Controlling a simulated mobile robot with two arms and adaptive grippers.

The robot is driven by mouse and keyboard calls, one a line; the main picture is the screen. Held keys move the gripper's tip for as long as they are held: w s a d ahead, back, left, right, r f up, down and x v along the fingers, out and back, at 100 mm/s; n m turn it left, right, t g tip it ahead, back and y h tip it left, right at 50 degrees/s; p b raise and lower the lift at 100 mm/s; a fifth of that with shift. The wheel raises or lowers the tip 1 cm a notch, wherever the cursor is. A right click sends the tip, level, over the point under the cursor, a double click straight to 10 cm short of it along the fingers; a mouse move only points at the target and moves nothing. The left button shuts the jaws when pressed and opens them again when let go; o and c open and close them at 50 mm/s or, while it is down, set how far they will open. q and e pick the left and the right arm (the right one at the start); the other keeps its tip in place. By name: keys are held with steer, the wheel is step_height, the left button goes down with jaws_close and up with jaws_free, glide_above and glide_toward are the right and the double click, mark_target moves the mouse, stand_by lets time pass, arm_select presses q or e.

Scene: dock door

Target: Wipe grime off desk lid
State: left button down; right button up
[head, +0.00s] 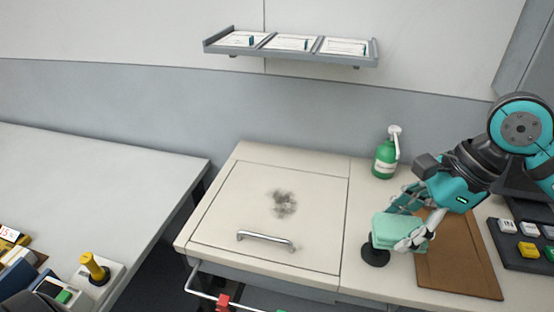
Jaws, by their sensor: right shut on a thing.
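The desk lid (225,215) is a cream panel set in the desk top, with a silver bar handle (265,240) near its front edge. A dark grey grime smudge (284,204) lies at the middle of the lid, behind the handle. My right gripper (405,228) is right of the lid, shut on a mint-green sponge (390,232). The sponge is at a round black stand (375,256); whether it touches the stand I cannot tell. My left gripper does not show.
A green spray bottle (385,160) stands at the back of the desk. A brown board (455,260) and a dark tray of keys (525,240) lie right. A wall shelf (290,50) holds papers. A grey table (90,180) stands left, beyond a gap.

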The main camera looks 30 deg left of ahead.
steer(key=d+f+n+g, duration=0.1)
steer(key=d+f+n, duration=0.1)
steer(key=shift+w+d+f, duration=0.1)
steer(key=shift+d+f, duration=0.15)
steer(key=shift+f, duration=0.05)
steer(key=s+d+f+n+g+h, duration=0.2)
steer(key=s+d+f+n+h, duration=0.2)
steer(key=s+d+f+n, duration=0.3)
steer(key=d+f+n, duration=0.4)
steer(key=d+n, duration=0.2)
steer(key=shift+d, duration=0.35)
